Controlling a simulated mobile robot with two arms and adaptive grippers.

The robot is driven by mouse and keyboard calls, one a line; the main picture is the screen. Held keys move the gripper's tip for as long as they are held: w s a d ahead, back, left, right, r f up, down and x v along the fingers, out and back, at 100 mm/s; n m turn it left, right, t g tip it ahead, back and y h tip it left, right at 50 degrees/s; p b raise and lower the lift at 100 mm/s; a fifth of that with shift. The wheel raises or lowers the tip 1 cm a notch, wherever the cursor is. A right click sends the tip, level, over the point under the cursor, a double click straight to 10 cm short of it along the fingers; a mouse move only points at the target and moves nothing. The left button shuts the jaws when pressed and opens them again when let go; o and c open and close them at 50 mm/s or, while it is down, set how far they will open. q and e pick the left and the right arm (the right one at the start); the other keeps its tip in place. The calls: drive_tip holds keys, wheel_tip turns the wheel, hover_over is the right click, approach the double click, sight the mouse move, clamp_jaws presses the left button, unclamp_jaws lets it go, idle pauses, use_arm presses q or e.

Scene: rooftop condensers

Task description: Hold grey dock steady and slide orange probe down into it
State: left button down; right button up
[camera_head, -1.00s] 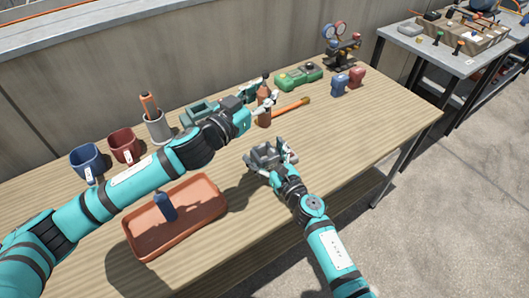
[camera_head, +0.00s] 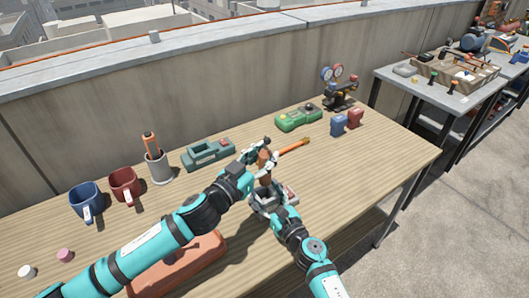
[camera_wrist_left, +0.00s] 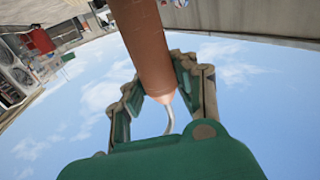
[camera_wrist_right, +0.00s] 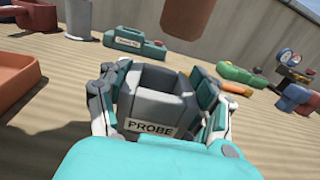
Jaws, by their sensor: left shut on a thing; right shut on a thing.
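The orange probe (camera_head: 264,161), a brownish-orange cylinder, is held upright in my left gripper (camera_head: 262,166). In the left wrist view the fingers close on both sides of the probe (camera_wrist_left: 146,48), and a thin grey cord shows at its end. The grey dock (camera_wrist_right: 157,88), an open-topped box labelled PROBE, stands on the table between the fingers of my right gripper (camera_wrist_right: 160,105). In the right wrist view the probe's lower end (camera_wrist_right: 188,18) hangs above and behind the dock's opening, apart from it. In the head view the gripper partly hides the dock.
A teal-grey case (camera_head: 208,153), a grey cup (camera_head: 159,167) with an orange-handled tool, and two mugs stand at the back left. An orange-handled rod (camera_head: 293,147) lies just behind the probe. A terracotta tray (camera_head: 180,268) is partly under my left arm. The right table front is clear.

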sight(261, 181)
use_arm(q)
drive_tip(key=shift+f, duration=1.45)
drive_tip(key=shift+f, duration=0.2)
drive_tip(key=shift+f, duration=0.4)
drive_tip(key=shift+f, duration=0.2)
drive_tip(key=shift+f, duration=0.35)
drive_tip(key=shift+f, duration=0.15)
drive_tip(key=shift+f, duration=0.35)
drive_tip(key=shift+f, duration=0.45)
idle(0.4)
drive_tip(key=shift+f, duration=0.3)
